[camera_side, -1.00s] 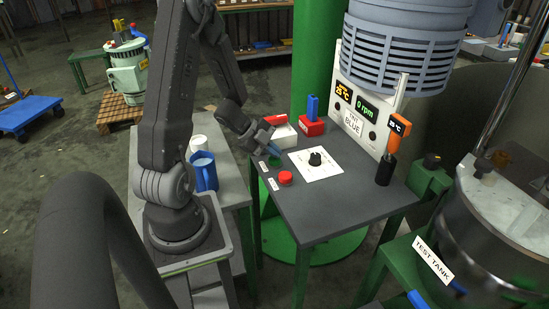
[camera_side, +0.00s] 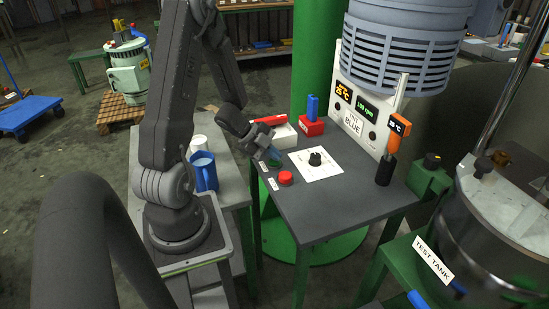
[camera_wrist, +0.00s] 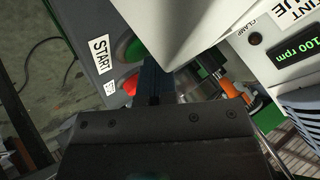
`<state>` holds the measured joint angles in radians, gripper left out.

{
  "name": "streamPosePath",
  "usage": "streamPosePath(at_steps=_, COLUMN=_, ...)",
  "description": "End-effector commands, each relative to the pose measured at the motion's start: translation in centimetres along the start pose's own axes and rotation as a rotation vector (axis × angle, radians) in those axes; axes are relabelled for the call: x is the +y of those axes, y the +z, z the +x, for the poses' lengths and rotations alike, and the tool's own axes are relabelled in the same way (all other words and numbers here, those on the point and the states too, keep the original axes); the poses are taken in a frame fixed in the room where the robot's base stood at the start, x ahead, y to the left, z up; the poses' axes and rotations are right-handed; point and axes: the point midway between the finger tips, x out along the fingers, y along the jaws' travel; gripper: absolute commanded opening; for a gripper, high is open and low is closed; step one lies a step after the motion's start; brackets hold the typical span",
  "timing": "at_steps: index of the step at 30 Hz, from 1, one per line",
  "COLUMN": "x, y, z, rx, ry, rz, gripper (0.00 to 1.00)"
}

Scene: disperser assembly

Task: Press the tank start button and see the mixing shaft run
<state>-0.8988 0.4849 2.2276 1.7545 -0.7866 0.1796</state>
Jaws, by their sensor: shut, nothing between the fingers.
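The green start button (camera_side: 274,164) sits at the left edge of the grey bench, with the red button (camera_side: 285,178) just in front of it. My gripper (camera_side: 272,154) is shut and empty, its tips down at the green button and partly covering it. Whether they touch is hard to tell. The wrist view shows the green button (camera_wrist: 126,48) beside the START label (camera_wrist: 101,54) and my fingers (camera_wrist: 156,80). The test tank (camera_side: 475,245) stands at the right; I cannot make out a turning shaft.
A black knob (camera_side: 315,157) on a white plate is mid-bench. Behind it are a red block with a blue handle (camera_side: 311,118) and a white box (camera_side: 283,133). An orange thermometer (camera_side: 398,130) stands in a black holder at the right. A blue jug (camera_side: 204,172) is at the left.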

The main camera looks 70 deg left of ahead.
Motion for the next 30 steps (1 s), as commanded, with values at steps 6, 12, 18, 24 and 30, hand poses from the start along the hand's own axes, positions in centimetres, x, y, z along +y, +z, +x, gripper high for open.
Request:
streamPosePath(at_steps=6, x=0.1, y=0.1, z=0.0, rx=-0.001, ry=0.002, rz=-0.001, gripper=0.0)
streamPosePath(at_steps=12, x=-0.2, y=-0.2, z=-0.3, rx=-0.001, ry=0.001, rz=0.002, gripper=0.0)
streamPosePath(at_steps=18, x=-0.8, y=-0.8, z=-1.1, rx=-0.001, ry=0.0, rz=0.001, gripper=0.0)
streamPosePath(at_steps=24, x=-1.2, y=-1.2, z=-1.7, rx=-0.001, ry=0.001, rz=0.001, gripper=0.0)
streamPosePath(at_steps=30, x=-1.2, y=-1.3, z=-1.8, rx=0.0, ry=0.001, rz=0.0, gripper=0.0)
